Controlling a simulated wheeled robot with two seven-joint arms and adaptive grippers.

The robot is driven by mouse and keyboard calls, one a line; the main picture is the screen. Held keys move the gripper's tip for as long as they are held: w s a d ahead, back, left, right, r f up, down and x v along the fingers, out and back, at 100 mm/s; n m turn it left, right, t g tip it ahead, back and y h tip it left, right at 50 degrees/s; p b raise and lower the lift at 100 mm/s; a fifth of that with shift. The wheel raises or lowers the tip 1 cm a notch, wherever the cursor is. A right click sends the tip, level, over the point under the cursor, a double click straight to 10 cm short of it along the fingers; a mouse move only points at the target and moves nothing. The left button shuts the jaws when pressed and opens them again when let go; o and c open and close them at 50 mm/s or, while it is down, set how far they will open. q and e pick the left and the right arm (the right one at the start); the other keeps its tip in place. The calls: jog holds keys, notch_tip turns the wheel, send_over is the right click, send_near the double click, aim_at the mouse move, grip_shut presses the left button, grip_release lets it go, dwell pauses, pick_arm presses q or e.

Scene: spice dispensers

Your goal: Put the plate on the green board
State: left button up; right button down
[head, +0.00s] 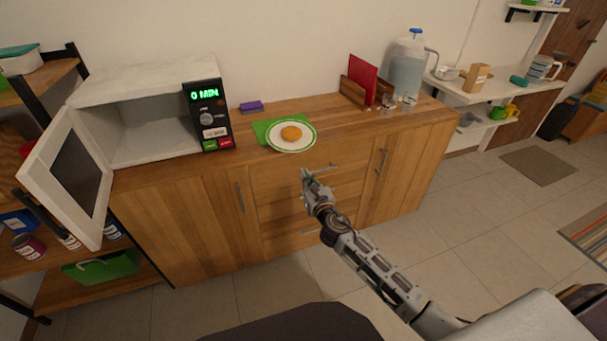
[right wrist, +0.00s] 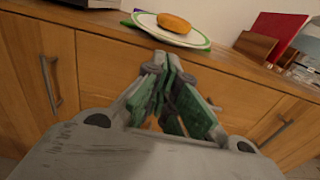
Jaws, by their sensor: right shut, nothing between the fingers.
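The plate (head: 291,144) is white with a green rim and carries a round orange-brown food item (head: 291,133). It sits on the wooden counter, overlapping the front right part of the green board (head: 264,127), whose left and back parts show. The plate also shows at the top of the right wrist view (right wrist: 150,22). My right gripper (head: 305,174) is in front of the cabinet drawers, below the counter edge and apart from the plate. Its fingers (right wrist: 168,72) are shut and empty. My left gripper is not in view.
An open microwave (head: 150,110) stands left of the plate, its door (head: 65,175) swung outward. A purple sponge-like block (head: 251,106) lies behind the board. A red board in a wooden holder (head: 362,82), glasses and a water jug (head: 406,70) stand at right. Counter between is clear.

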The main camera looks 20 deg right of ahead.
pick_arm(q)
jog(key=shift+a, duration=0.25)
pick_arm(e)
jog(key=s, duration=0.3)
jog(key=shift+s+d, duration=0.1)
jog(key=shift+s, duration=0.05)
pick_arm(q)
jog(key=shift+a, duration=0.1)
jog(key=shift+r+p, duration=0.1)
jog(key=shift+p, duration=0.25)
pick_arm(e)
jog(key=shift+s+r, duration=0.1)
jog(key=shift+s, duration=0.05)
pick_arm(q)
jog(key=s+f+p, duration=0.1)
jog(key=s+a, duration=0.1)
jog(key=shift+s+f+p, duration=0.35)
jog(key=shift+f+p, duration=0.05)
pick_arm(e)
jog(key=shift+s+d, duration=0.25)
jog(key=shift+d, duration=0.2)
